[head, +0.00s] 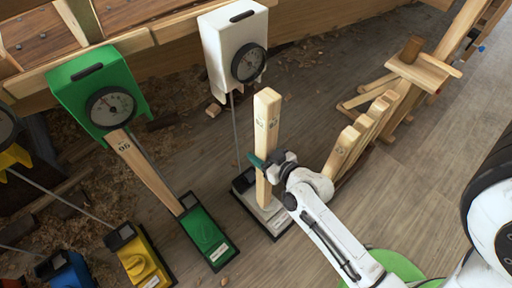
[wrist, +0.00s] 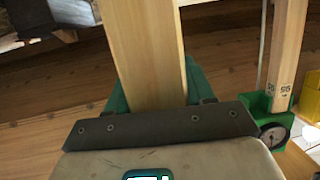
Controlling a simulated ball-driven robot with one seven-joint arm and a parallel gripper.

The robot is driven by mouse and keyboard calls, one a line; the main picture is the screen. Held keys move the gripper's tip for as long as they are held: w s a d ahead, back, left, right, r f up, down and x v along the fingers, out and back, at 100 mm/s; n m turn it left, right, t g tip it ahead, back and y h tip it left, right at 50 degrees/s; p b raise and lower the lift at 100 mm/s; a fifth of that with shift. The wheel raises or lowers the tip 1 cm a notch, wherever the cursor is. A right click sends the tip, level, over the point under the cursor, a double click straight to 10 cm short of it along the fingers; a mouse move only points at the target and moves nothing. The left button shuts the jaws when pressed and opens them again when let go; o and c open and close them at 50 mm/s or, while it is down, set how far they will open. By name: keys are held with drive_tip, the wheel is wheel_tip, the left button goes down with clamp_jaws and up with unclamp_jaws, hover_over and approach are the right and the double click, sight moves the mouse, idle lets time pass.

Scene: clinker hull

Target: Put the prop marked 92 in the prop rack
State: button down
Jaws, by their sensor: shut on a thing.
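An upright wooden prop (head: 266,115) stands over the white and grey base (head: 268,208) below the white dial box. Dark marks show near its top, too small for me to read. My gripper (head: 266,164) is shut on this prop, around its middle. In the wrist view the prop (wrist: 147,50) fills the space between my green finger pads (wrist: 155,98). Whether its foot touches the base I cannot tell. Several props (head: 360,135) lean side by side in what looks like the prop rack, right of my gripper; my arm hides part of it.
The white dial box (head: 236,38) hangs on the hull behind the prop. A green dial box (head: 100,92) has another prop (head: 143,165) slanting down to a green base (head: 207,238). Yellow and blue bases stand further left. A wooden trestle (head: 420,75) stands at upper right. Open floor lies at right.

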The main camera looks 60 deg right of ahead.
drive_tip(key=s+a, duration=0.1)
drive_tip(key=s, duration=0.5)
drive_tip(key=shift+a, duration=0.35)
drive_tip(key=shift+w+r, duration=0.1)
drive_tip(key=shift+r, duration=0.05)
